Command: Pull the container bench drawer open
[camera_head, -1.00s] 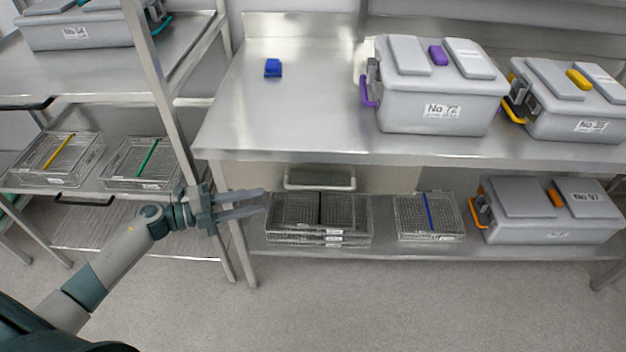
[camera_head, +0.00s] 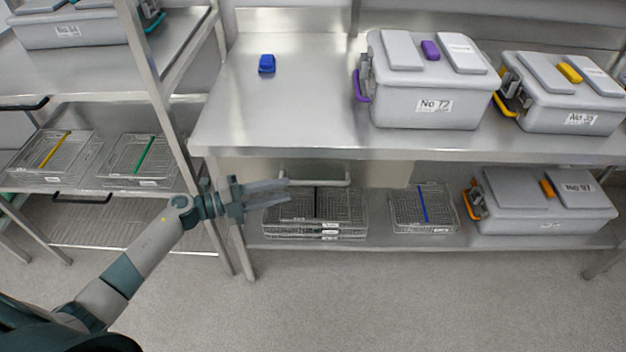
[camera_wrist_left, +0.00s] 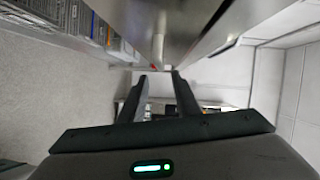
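The container bench (camera_head: 290,100) is a steel table. Its drawer (camera_head: 385,174) sits under the front edge and looks shut. The pale bar handle (camera_head: 335,182) runs along the drawer's front. My left gripper (camera_head: 290,190) is open, its two fingers pointing right. The fingertips overlap the handle's left end in the head view, and I cannot tell whether they touch it. In the left wrist view the open fingers (camera_wrist_left: 159,85) have a gap between them. A pale bar (camera_wrist_left: 158,48), apparently the handle, shows ahead of that gap. My right gripper is out of view.
Grey containers (camera_head: 425,105) and a small blue object (camera_head: 267,64) stand on the bench. Wire baskets (camera_head: 315,215) and an orange-handled container (camera_head: 540,215) are on the lower shelf. A steel rack (camera_head: 160,90) stands at the left. The floor in front is clear.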

